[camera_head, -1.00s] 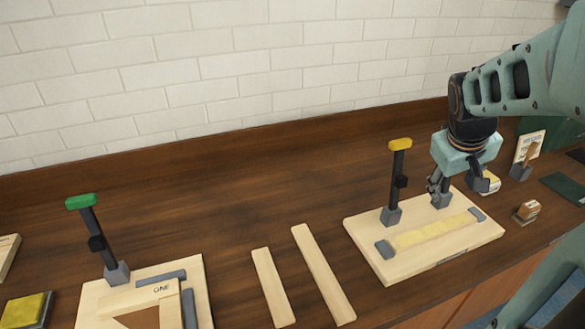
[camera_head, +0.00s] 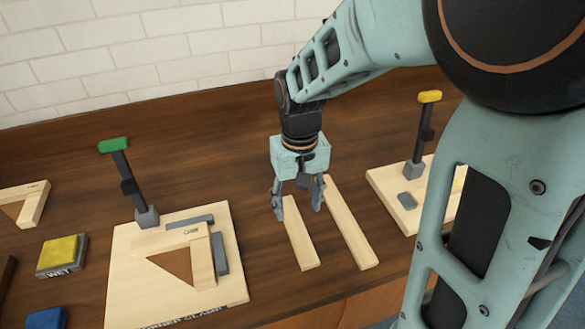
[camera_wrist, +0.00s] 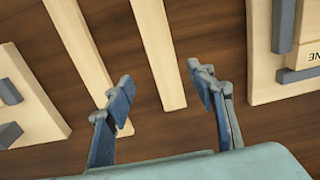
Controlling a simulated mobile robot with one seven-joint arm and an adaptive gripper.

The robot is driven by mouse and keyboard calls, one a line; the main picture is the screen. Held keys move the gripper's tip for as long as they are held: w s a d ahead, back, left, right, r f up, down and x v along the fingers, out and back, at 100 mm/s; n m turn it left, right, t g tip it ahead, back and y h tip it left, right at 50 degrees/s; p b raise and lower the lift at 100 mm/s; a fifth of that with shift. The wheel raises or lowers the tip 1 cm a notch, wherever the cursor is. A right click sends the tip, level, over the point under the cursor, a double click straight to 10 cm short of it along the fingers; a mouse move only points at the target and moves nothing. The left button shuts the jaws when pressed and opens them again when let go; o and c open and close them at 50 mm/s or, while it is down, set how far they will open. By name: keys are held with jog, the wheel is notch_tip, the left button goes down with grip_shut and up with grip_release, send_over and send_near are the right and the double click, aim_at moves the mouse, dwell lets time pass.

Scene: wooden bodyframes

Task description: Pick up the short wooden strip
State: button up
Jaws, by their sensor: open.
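The short wooden strip (camera_head: 303,242) lies flat on the brown table, to the left of a longer wooden strip (camera_head: 350,226). My gripper (camera_head: 298,207) points down over the short strip's far end, its fingers open and apart on either side in the picture. In the wrist view, the short strip (camera_wrist: 158,52) runs between the spread fingertips (camera_wrist: 163,84), with nothing gripped. The longer strip (camera_wrist: 82,48) passes partly behind the left finger there. The height of the fingertips above the strip is hard to tell.
A board with a green-handled clamp (camera_head: 128,285) and an assembled wooden corner stands left. A board with a yellow-handled clamp (camera_head: 392,196) is at right, partly hidden by my arm. Yellow (camera_head: 62,256) and blue (camera_head: 46,319) blocks lie far left. Table behind the strips is clear.

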aim_at(296, 228)
jog(key=f, duration=0.6)
jog(key=shift+s+a+f, duration=0.2)
jog(key=shift+s+f, duration=0.05)
jog(key=shift+s, duration=0.05)
jog(key=shift+c, duration=0.2)
jog(key=c, duration=1.2)
jog(key=shift+r, duration=0.1)
jog(key=shift+c, duration=0.2)
